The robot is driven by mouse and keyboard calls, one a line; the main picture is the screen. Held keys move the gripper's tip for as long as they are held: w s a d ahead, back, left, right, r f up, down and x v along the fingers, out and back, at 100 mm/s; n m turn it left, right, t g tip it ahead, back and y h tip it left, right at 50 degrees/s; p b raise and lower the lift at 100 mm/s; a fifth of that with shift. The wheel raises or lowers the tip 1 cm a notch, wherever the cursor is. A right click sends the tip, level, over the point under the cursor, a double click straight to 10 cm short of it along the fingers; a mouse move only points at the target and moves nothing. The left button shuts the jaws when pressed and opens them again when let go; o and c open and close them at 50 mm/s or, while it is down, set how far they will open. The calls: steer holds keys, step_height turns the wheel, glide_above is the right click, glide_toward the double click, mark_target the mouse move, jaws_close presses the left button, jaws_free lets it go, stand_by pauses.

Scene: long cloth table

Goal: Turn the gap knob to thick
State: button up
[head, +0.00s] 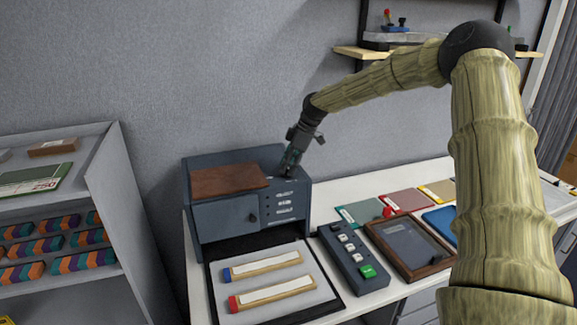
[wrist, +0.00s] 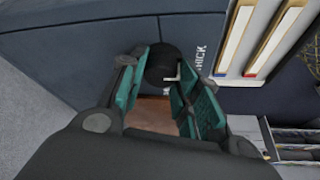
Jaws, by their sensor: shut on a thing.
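The dark blue-grey machine (head: 226,226) stands on the table against the wall, with a wooden panel on its top. My gripper (head: 289,166) reaches down to the right part of the machine's top. In the wrist view, the round black gap knob (wrist: 162,60) sits between the teal pads of my gripper (wrist: 160,78), which is shut on it. A small pale mark shows at the knob's lower right edge. White lettering reading THICK (wrist: 201,58) is just right of the knob, partly covered by a finger. The knob is hidden in the head view.
A tray (head: 323,305) with two wooden strips lies in front of the machine. A button box (head: 353,258) with a green button and a wood-framed panel (head: 408,246) lie to the right. Coloured sheets (head: 408,200) lie behind them. A shelf unit (head: 107,170) stands left.

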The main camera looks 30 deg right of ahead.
stand_by(0.3)
steer(key=o, duration=1)
steer(key=shift+d, duration=0.15)
steer(key=shift+r, duration=0.1)
steer(key=v, duration=1.1)
steer(key=shift+s+d+r, duration=0.15)
steer(key=shift+r, duration=0.2)
steer(key=shift+f, duration=0.1)
